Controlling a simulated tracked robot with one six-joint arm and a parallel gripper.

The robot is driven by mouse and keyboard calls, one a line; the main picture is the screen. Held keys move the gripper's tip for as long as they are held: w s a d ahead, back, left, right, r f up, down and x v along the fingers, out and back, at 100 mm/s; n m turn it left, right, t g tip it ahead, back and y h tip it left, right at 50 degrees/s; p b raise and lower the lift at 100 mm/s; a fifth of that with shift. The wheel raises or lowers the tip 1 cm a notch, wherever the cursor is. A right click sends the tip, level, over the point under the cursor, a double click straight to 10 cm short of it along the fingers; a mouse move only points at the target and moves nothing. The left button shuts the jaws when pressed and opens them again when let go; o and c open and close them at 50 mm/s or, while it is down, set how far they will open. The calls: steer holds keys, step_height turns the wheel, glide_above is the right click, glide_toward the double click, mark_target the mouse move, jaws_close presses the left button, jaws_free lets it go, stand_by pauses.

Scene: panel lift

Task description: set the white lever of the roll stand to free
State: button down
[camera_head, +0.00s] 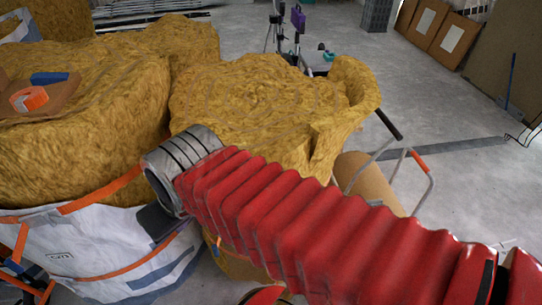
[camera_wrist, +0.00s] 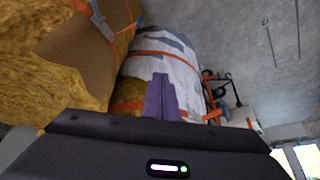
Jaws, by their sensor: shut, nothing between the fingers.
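My gripper (camera_wrist: 161,78) shows in the wrist view as purple fingers closed together, with nothing held. Beyond the fingers is a white bag with orange straps. In the head view my red-sleeved arm crosses the picture, and its wrist end is over the front of the white bag (camera_head: 120,262). A brown roll (camera_head: 364,180) with a light metal tube frame (camera_head: 431,180) around it, possibly the roll stand, is partly hidden behind my arm. A black-ended handle (camera_head: 388,124) rises beside it. I cannot make out a white lever in either view. My gripper is well left of this roll.
Large yellow wool bales (camera_head: 75,115) fill the left and middle. A brown board (camera_head: 38,95) with orange tape (camera_head: 29,99) lies on the left bale. Panels (camera_head: 452,42) lean at the back right. The grey floor (camera_head: 455,110) on the right is mostly clear.

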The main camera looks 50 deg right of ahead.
steer(key=s+d+f+n+g+h, duration=0.2)
steer(key=s+d+f+n+g, duration=0.1)
steer(key=d+f, duration=0.9)
steer(key=s+d+f+n+g+h, duration=0.2)
steer(key=s+d+f+n+g, duration=0.2)
steer(key=d+f, duration=0.9)
steer(key=s+d+f+n+g+h, duration=0.2)
steer(key=s+d+f+n, duration=0.3)
steer(key=d+f, duration=0.8)
step_height(320, 180, down, 3)
steer(key=shift+r+n+g+h, duration=0.2)
steer(key=shift+n+g+h, duration=0.15)
steer(key=shift+g, duration=0.45)
steer(key=shift+d, duration=0.1)
steer(key=s+d+f, duration=0.5)
steer(key=d, duration=0.3)
steer(key=shift+s+d, duration=0.25)
steer(key=shift+s, duration=0.15)
